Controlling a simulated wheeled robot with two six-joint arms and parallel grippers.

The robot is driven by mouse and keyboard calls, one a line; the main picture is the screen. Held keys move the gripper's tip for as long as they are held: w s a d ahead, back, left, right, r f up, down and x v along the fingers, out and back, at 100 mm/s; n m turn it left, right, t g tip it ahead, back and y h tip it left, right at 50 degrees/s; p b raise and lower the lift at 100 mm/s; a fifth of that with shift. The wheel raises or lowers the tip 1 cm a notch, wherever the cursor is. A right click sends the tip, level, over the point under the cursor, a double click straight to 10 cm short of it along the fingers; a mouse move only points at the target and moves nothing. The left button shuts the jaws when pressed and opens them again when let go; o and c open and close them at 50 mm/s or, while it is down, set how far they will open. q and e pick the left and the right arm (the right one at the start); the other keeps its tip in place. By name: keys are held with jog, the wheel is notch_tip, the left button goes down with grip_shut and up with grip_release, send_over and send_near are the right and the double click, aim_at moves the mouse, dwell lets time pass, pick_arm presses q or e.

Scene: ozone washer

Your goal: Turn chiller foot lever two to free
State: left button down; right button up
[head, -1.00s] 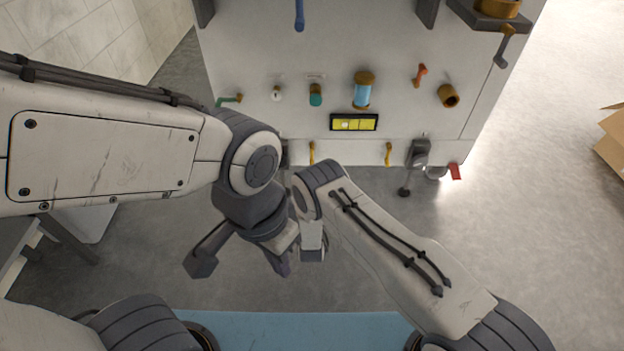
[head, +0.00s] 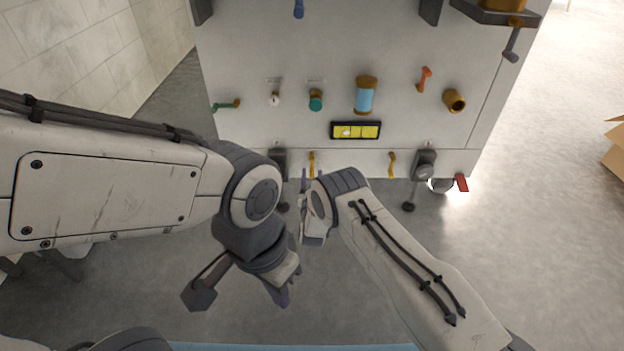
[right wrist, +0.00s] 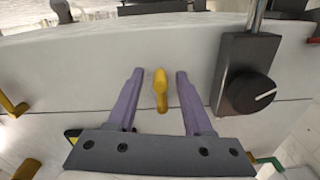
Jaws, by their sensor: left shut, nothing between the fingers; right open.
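A small yellow lever (head: 311,163) sits on the low front strip of the white machine, beside its left foot block (head: 279,160). A second yellow lever (head: 391,164) sits farther right on the strip. Which one is lever two cannot be read. My right gripper (head: 304,192) is open, just below the left yellow lever. In the right wrist view a yellow lever (right wrist: 160,90) shows between the two spread purple fingers, not gripped; contact cannot be told. My left gripper (head: 283,293) is shut and empty, lower down over the floor.
In the right wrist view a dark foot block with a black knob (right wrist: 250,92) stands close to one finger. The right foot block (head: 424,168) and a red lever (head: 461,183) are at the machine's lower right.

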grip_shut()
jog(key=shift+d, duration=0.1)
jog(key=n, duration=0.1)
jog(key=d+n+p, duration=0.1)
jog(key=n, duration=0.1)
jog(key=d+n+p, duration=0.1)
jog(key=shift+r+n, duration=0.3)
jog(key=n+p, duration=0.1)
jog(key=d+r+n, duration=0.1)
jog(key=n, duration=0.1)
jog(key=d+n+p, duration=0.1)
jog(key=shift+r+n+p, duration=0.15)
jog(key=shift+n+p, duration=0.15)
jog(key=n, duration=0.1)
jog(key=r+n+p, duration=0.1)
jog(key=n, duration=0.1)
jog(key=d+n+p, duration=0.1)
jog(key=shift+r+n, duration=0.3)
jog(key=shift+r, duration=0.1)
jog(key=shift+d+r+n+p, duration=0.1)
jog(key=shift+r+n+p, duration=0.4)
jog(key=shift+n, duration=0.55)
jog(key=shift+d+r+n+p, duration=0.1)
jog(key=shift+r+n+p, duration=0.3)
jog(key=shift+n, duration=0.65)
